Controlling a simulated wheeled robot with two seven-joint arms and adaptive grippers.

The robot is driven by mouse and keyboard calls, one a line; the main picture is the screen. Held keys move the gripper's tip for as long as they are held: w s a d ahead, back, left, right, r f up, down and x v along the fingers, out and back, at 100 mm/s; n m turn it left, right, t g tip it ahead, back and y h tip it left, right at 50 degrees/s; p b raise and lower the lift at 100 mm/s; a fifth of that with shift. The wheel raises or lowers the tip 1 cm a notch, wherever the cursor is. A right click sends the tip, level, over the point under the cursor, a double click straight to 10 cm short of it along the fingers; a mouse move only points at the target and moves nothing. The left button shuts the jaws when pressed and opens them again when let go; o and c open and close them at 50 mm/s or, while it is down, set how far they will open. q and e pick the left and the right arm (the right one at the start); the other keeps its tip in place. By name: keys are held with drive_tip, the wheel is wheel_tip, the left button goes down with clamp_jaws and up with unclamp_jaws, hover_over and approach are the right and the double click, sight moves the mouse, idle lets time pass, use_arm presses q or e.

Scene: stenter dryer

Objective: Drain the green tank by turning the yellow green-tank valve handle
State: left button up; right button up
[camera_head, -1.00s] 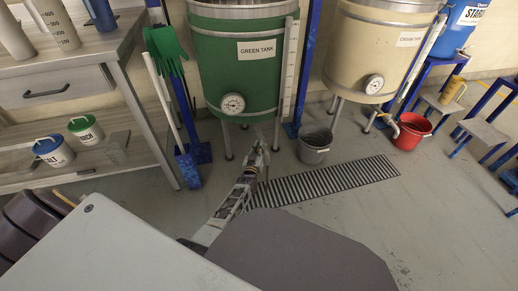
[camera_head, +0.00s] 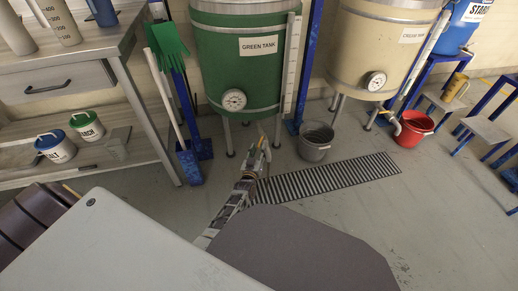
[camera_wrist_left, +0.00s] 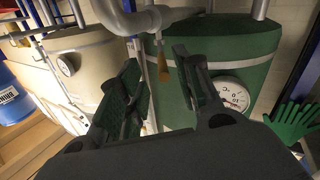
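The green tank (camera_head: 236,68) stands on legs at the back, with a label and a round gauge (camera_head: 234,100). In the left wrist view the tank (camera_wrist_left: 232,60) appears upside down, with a grey drain pipe (camera_wrist_left: 125,18) across the top. The yellow valve handle (camera_wrist_left: 163,68) hangs from the pipe fitting, in line with the gap between my fingers. My left gripper (camera_head: 262,146) is under the tank by its outlet. In the wrist view its fingers (camera_wrist_left: 157,62) are apart, one on each side of the handle; contact cannot be told. My right gripper is out of view.
A grey bucket (camera_head: 315,142) stands right of my left gripper, by a floor grate (camera_head: 335,180). A cream tank (camera_head: 375,45) and red bucket (camera_head: 412,128) are further right. A blue dustpan (camera_head: 189,165) and a workbench (camera_head: 148,95) are on the left.

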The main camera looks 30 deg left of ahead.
use_arm(q)
drive_tip(key=shift+v, duration=1.6)
drive_tip(key=shift+r, duration=0.1)
